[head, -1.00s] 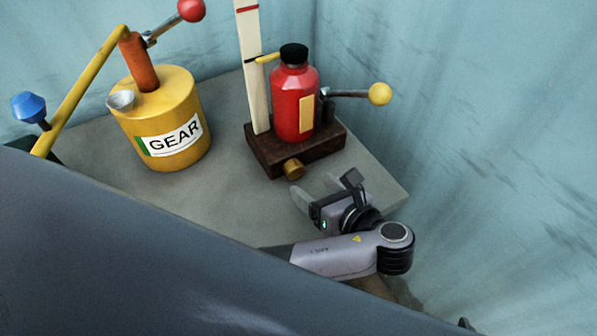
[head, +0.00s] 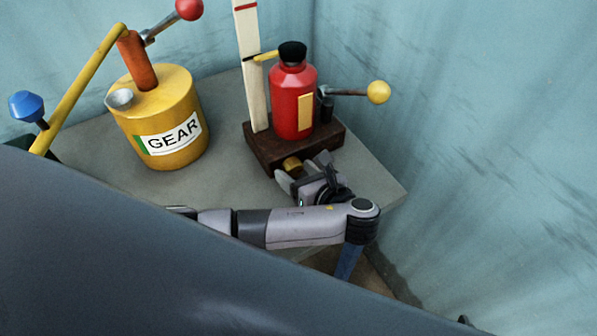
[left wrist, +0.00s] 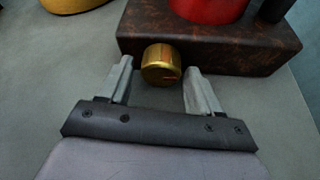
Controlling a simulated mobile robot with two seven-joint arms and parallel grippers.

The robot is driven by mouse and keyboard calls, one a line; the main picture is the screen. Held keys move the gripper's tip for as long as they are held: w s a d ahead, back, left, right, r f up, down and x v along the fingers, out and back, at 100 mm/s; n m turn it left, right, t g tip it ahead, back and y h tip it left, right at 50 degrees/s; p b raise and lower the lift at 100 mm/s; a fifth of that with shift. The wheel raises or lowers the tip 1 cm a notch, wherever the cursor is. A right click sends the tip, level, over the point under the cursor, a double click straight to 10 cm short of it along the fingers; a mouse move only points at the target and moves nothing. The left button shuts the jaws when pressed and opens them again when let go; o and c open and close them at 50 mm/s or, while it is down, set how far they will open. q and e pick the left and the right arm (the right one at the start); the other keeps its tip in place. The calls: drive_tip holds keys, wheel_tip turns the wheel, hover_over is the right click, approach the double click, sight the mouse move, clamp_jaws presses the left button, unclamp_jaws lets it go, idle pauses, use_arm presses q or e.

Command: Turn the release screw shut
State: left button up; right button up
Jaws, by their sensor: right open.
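The release screw is a brass knob (head: 292,164) on the front face of a dark brown wooden base (head: 262,153). A red bottle jack (head: 293,105) with a black cap stands on that base. My left gripper (head: 304,168) is at the front of the base, with a finger on either side of the knob. In the left wrist view the knob (left wrist: 161,65) sits between the two open fingertips (left wrist: 158,75), with a small visible gap on each side. The knob is partly hidden by the gripper in the head view. My right gripper is not in view.
A yellow can labelled GEAR (head: 160,110) with a yellow lever stands to the left. A lever with a yellow ball (head: 378,92) sticks out right of the jack. The grey tabletop (head: 225,165) is clear between can and base.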

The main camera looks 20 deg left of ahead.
use_arm(q)
drive_tip(key=c, duration=0.8)
drive_tip(key=shift+o, duration=0.2)
drive_tip(key=shift+n+t+h, duration=0.6)
drive_tip(key=shift+n+t, duration=0.2)
drive_tip(key=shift+n, duration=0.7)
drive_tip(key=o, duration=1.1)
drive_tip(key=shift+c, duration=0.2)
drive_tip(key=shift+v, duration=3.6)
